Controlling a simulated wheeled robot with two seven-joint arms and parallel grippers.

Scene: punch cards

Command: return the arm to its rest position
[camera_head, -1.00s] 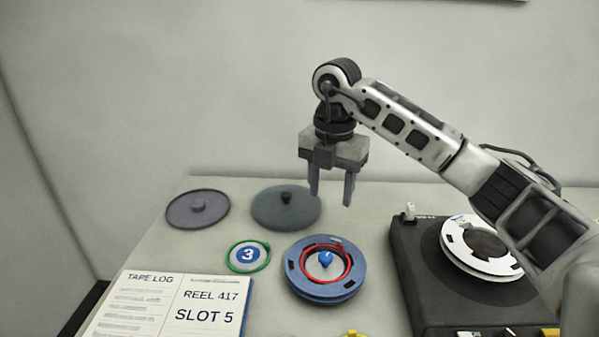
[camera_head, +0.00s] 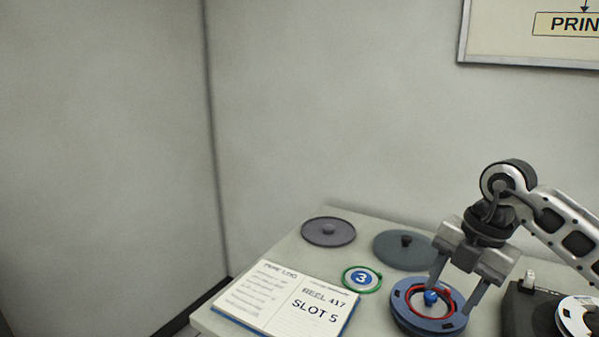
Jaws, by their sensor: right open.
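My right arm comes in from the right edge. Its gripper (camera_head: 453,300) points down with its two fingers spread apart, nothing seen between them. In the picture the fingers come down over the blue reel (camera_head: 401,308), which has a red ring and a blue knob (camera_head: 430,297) at its middle. I cannot tell whether the fingertips touch the reel. My left gripper is not in view.
An open log book (camera_head: 262,296) reading "SLOT 5" lies at the table's front left. A green-rimmed disc marked 3 (camera_head: 361,279) and two dark lids (camera_head: 328,232) (camera_head: 397,251) lie behind. A black tape machine (camera_head: 522,308) with a white reel (camera_head: 572,313) stands at right.

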